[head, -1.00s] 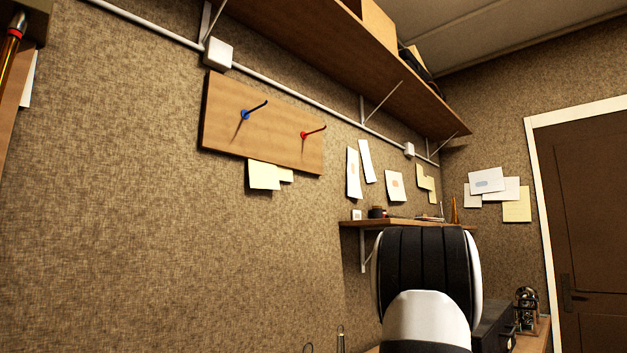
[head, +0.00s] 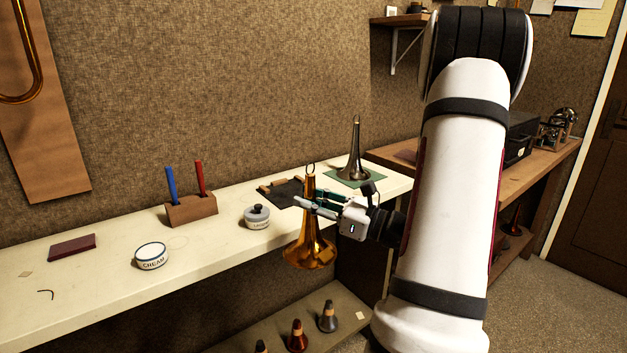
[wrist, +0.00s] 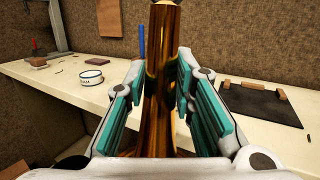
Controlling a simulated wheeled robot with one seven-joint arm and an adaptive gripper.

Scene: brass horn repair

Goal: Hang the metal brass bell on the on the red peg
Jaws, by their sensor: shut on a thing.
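The golden brass bell (head: 309,245) hangs upright in my gripper (head: 318,204), flared mouth down, with a ring at its top. It is just off the front edge of the white bench. My gripper is shut on its narrow neck. In the wrist view, the bell's neck (wrist: 158,70) stands between the two teal finger pads.
A silver bell (head: 354,155) stands on a green mat at the bench's right end. Cones (head: 298,336) stand on a lower shelf.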

